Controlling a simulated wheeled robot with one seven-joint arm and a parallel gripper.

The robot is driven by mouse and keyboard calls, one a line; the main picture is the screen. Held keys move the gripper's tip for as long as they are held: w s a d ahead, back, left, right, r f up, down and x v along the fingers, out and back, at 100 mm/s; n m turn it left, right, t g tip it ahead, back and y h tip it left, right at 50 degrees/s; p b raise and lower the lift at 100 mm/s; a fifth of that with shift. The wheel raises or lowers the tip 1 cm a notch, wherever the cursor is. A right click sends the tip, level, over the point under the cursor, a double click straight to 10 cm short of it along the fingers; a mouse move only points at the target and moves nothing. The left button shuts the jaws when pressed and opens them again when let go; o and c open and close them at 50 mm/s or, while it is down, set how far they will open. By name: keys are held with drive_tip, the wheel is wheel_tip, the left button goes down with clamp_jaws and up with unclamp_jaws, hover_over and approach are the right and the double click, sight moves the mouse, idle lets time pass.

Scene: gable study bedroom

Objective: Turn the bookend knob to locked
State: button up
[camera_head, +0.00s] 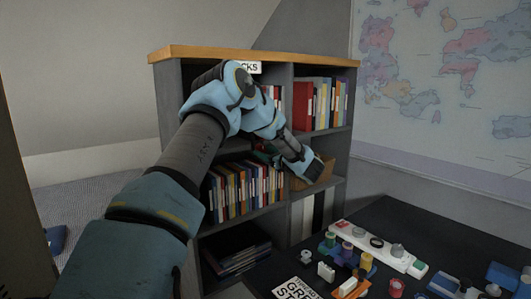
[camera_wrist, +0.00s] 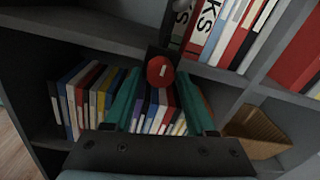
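The red round bookend knob (camera_wrist: 160,71) sits on a dark upright plate, the bookend (camera_wrist: 153,54), at the edge of a shelf in the wrist view. My gripper (camera_wrist: 159,76) is open, with one green finger to the left of the knob and one to the right. A gap shows between each finger and the knob, and I cannot tell how far the tips are from it in depth. In the head view my gripper (camera_head: 263,154) is at the bookcase, mostly hidden by my arm, which also hides the knob. No lock marking can be read.
The grey bookcase (camera_head: 255,53) has a wooden top and several books (camera_head: 240,188). A wicker basket (camera_wrist: 257,132) stands in the cubby to the right. A dark desk (camera_head: 400,222) with a white power strip (camera_head: 385,250) and small items stands at the front right.

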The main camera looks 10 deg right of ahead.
clamp_jaws()
drive_tip(key=shift+f+m+b, duration=0.15)
drive_tip(key=shift+m+b, duration=0.15)
drive_tip(key=shift+b, duration=0.3)
drive_tip(key=shift+f+b, duration=0.1)
drive_tip(key=shift+b, duration=0.35)
drive_tip(key=m+b, duration=0.9)
drive_tip(key=m, duration=0.3)
drive_tip(key=shift+r+g, duration=0.2)
drive_tip(key=shift+g, duration=0.1)
drive_tip(key=m, duration=0.5)
drive_tip(key=shift+d, duration=0.1)
